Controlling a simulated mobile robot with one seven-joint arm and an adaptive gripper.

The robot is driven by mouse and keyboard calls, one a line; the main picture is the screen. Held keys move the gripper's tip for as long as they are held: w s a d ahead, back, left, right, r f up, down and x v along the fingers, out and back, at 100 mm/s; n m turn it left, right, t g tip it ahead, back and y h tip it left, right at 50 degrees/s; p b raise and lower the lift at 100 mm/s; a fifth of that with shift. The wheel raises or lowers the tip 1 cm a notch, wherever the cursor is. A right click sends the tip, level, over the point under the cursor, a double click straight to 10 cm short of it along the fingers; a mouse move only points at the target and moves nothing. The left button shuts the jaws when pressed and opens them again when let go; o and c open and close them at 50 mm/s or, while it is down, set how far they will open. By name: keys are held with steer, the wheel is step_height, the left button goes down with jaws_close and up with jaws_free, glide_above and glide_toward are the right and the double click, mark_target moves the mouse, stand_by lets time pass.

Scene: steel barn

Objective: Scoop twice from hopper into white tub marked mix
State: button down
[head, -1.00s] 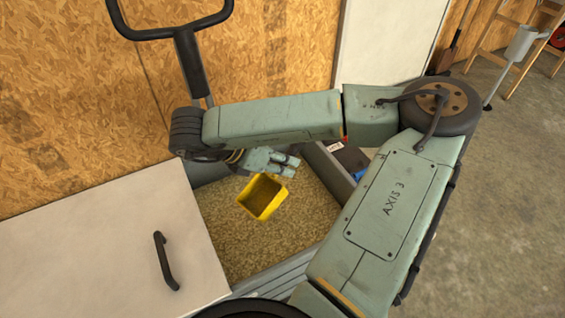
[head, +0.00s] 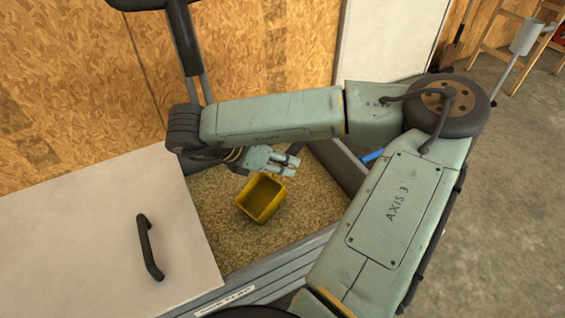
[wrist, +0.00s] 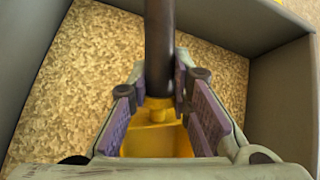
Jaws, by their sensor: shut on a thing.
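A yellow scoop (head: 262,198) hangs open side up at or just above the pale grain (head: 222,228) in the hopper (head: 290,255). My gripper (head: 283,163) is shut on the scoop's handle at the far side of the hopper. In the wrist view, the dark handle (wrist: 160,45) stands between the purple pads, with the yellow scoop body (wrist: 155,140) below. I cannot tell how much grain is in the scoop. The white tub marked mix is not in view.
A white lid (head: 90,235) with a black handle covers the hopper's left part. A wooden board wall (head: 80,100) stands behind. A small blue thing (head: 372,156) shows beyond the hopper's right wall. Open concrete floor (head: 500,220) lies to the right.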

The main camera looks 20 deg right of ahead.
step_height(320, 180, down, 5)
steer(key=b, duration=0.5)
steer(key=shift+b, duration=0.3)
steer(key=shift+f+b, duration=0.35)
steer(key=shift+b, duration=0.6)
stand_by(1.5)
step_height(320, 180, up, 25)
steer(key=p, duration=1.1)
steer(key=shift+r, duration=0.15)
stand_by(1.4)
stand_by(0.6)
